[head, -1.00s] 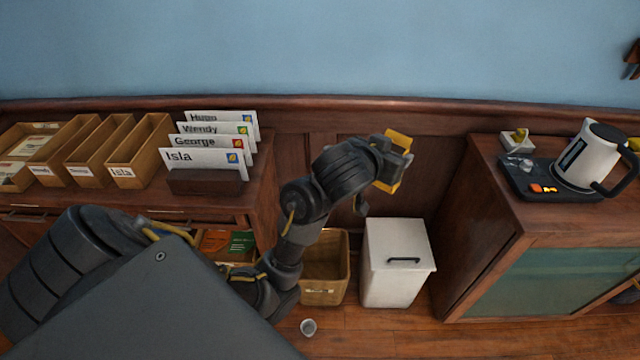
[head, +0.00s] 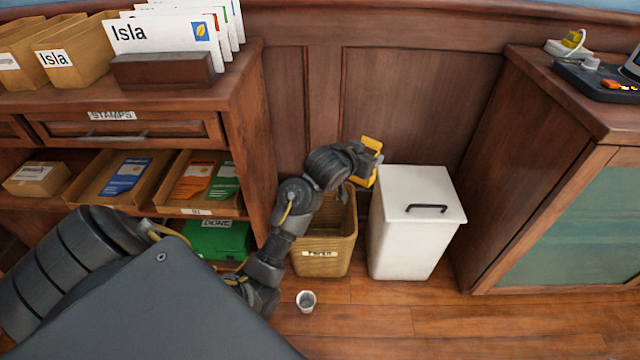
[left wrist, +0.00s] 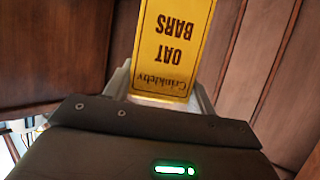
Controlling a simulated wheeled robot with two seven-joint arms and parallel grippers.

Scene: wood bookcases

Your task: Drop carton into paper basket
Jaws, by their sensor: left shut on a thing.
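A yellow carton (head: 370,149) is held in my left gripper (head: 364,160), which is shut on it. In the left wrist view the carton (left wrist: 174,45) shows the words "Crinkleby OAT BARS" upside down between the fingers. The wicker paper basket (head: 323,262), with a label on its front, stands on the floor below my left gripper and arm. The carton is above the basket's right rim, near the white bin. The arm hides part of the basket's opening. My right gripper is not in view.
A white lidded bin (head: 415,242) stands right of the basket. A small cup (head: 306,301) is on the floor in front. A shelf unit (head: 245,135) is at the left and a cabinet (head: 500,170) at the right.

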